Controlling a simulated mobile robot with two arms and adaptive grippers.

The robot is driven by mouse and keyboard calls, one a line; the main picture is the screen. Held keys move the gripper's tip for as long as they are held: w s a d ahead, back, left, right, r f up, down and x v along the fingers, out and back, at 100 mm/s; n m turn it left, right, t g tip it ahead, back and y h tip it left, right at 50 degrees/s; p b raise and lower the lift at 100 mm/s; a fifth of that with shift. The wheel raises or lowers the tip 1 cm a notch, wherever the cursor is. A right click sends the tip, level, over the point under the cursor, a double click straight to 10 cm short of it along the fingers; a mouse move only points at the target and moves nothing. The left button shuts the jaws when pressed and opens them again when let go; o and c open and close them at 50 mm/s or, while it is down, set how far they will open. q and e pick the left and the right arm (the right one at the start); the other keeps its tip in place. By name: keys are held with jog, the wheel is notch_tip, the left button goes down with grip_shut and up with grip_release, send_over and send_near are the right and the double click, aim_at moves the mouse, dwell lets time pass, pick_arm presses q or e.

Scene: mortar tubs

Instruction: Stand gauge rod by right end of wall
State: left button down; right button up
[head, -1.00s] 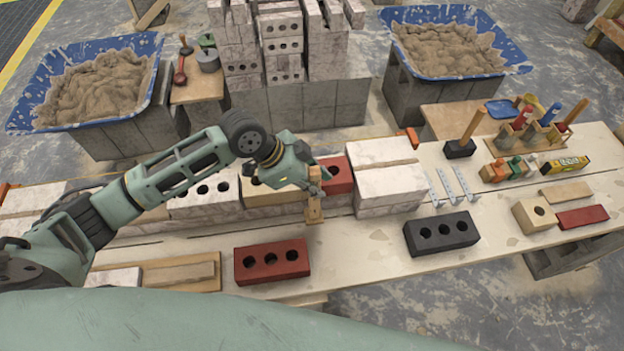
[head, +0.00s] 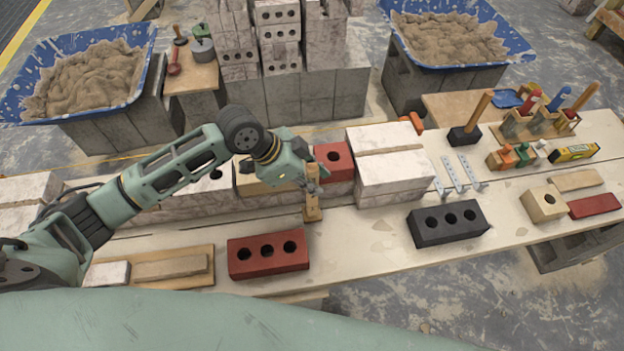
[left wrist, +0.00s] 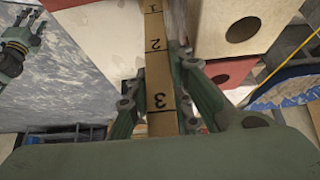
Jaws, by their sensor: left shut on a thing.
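The gauge rod is a narrow wooden strip (head: 313,206). In the left wrist view it shows the numbers 1, 2 and 3 (left wrist: 156,62). My left gripper (head: 312,188) is shut on its upper part and holds it roughly upright in front of the wall. The wall (head: 270,192) is a low row of pale, tan and red bricks, with a taller pale block (head: 395,176) at its right end. The rod is just left of that block. Whether its foot touches the bench is unclear. Part of my right gripper (left wrist: 22,40) shows small in the left wrist view; its jaws are unclear.
A red brick (head: 268,255) and a black brick (head: 448,223) lie on the bench in front, with bare bench between them. Metal clips (head: 461,174), a mallet (head: 470,122) and a yellow level (head: 573,152) are to the right. Mortar tubs (head: 82,80) stand behind.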

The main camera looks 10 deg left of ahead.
pick_arm(q)
jog(key=shift+f, duration=0.35)
jog(key=c, duration=1.5)
grip_release()
jog(key=v, duration=1.2)
